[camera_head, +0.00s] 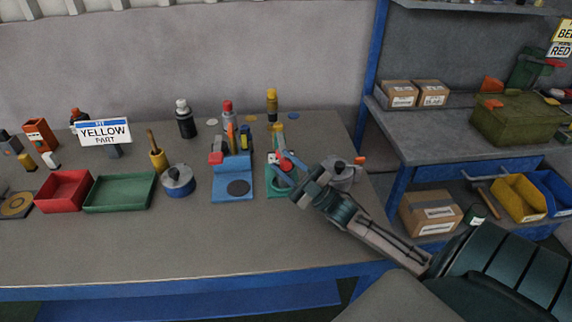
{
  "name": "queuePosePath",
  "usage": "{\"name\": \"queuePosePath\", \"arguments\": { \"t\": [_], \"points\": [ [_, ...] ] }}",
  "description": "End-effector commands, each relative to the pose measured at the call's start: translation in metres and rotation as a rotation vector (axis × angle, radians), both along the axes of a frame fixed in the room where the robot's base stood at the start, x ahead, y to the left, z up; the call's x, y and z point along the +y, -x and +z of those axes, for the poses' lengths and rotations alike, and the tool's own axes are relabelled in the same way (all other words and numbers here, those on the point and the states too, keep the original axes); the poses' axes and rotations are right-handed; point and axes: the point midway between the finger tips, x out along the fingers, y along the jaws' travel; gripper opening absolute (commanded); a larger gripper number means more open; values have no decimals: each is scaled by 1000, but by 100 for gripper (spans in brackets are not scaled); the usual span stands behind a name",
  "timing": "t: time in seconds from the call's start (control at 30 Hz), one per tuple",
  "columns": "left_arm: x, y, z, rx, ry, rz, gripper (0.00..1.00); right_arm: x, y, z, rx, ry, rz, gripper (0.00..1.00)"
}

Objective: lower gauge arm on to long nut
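A small green-based fixture (272,186) stands on the bench at the middle right, with a slim upright post (279,137) behind it. A red part (286,158), perhaps the gauge arm, shows above the base at my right gripper's fingers. My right gripper (282,172) reaches in from the lower right, over this fixture. The fingers are small and overlap the fixture, so I cannot tell whether they touch or hold the red part. I cannot make out the long nut; the gripper covers part of the fixture. My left gripper is not in view.
A blue stand with a black disc (238,187) is just left of the fixture. A grey round item (344,172) is close right of my gripper. Further left are a blue-grey pot (178,182), green tray (93,208) and red bin (55,203). The front bench is clear.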

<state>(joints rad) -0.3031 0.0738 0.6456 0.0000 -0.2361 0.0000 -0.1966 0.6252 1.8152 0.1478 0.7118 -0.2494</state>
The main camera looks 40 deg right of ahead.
Motion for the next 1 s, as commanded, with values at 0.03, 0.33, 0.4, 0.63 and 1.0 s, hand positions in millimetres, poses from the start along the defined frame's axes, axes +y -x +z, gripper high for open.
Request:
{"name": "queuePosePath", "arguments": {
  "t": [0.03, 0.33, 0.4, 0.63, 1.0],
  "points": [
    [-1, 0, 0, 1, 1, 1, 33, 0, 0, -2, 5, -1, -1, 37],
    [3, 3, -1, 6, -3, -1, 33, 0, 0, -1, 2, -1, -1, 48],
    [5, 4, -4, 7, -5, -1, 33, -1, 2, -5, 4, 1, 0, 48],
    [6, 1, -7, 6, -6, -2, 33, -15, 27, -10, 10, 3, 3, 48],
    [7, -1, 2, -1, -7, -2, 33, -47, 84, -9, 11, 2, 3, 48]
  ]
}}
